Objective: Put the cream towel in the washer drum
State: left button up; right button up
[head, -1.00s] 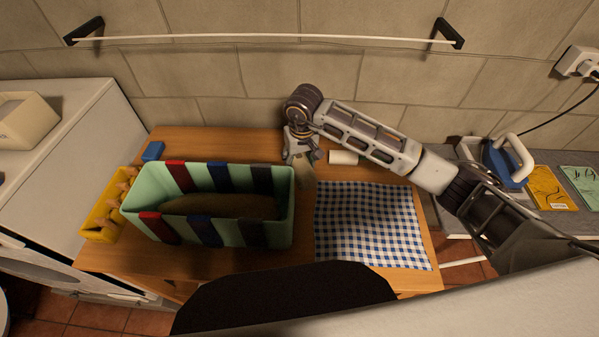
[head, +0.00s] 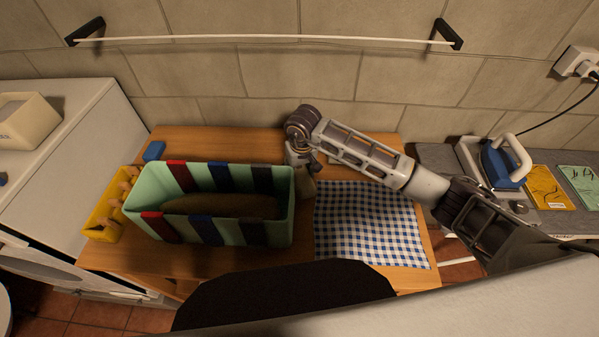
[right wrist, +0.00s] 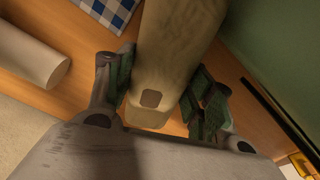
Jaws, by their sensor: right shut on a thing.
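My right gripper (right wrist: 160,82) is shut on a long cream thing (right wrist: 180,35), which looks like the cream towel gathered at its top end. In the head view it hangs below the gripper (head: 302,178), just right of the green basket, close to the tabletop. Whether its lower end touches the table I cannot tell. A white machine (head: 75,135) at the left edge looks like the washer. Part of its front shows, but the inside of its drum is hidden. My left gripper is not in view.
The green basket (head: 268,234) with red, blue and dark bands holds a brownish mound. A yellow container (head: 103,222) and a blue block (head: 154,151) stand left of it. A checked cloth (head: 370,225) lies right. A white cylinder (right wrist: 30,50) lies near the gripper. An iron (head: 503,165) stands far right.

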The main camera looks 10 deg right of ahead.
aim_at(301, 173)
jog(key=shift+f, duration=0.55)
jog(key=shift+f, duration=0.3)
jog(key=o, duration=1.1)
jog(key=shift+c, duration=0.2)
jog(key=shift+r, duration=0.2)
jog(key=shift+r, duration=0.15)
jog(key=r, duration=0.3)
jog(key=r+b, duration=0.1)
jog(key=r, duration=0.2)
jog(key=s+r+b, duration=0.1)
jog(key=r, duration=0.3)
jog(key=shift+d, duration=0.1)
jog(key=shift+s+r, duration=0.2)
jog(key=shift+r, duration=0.7)
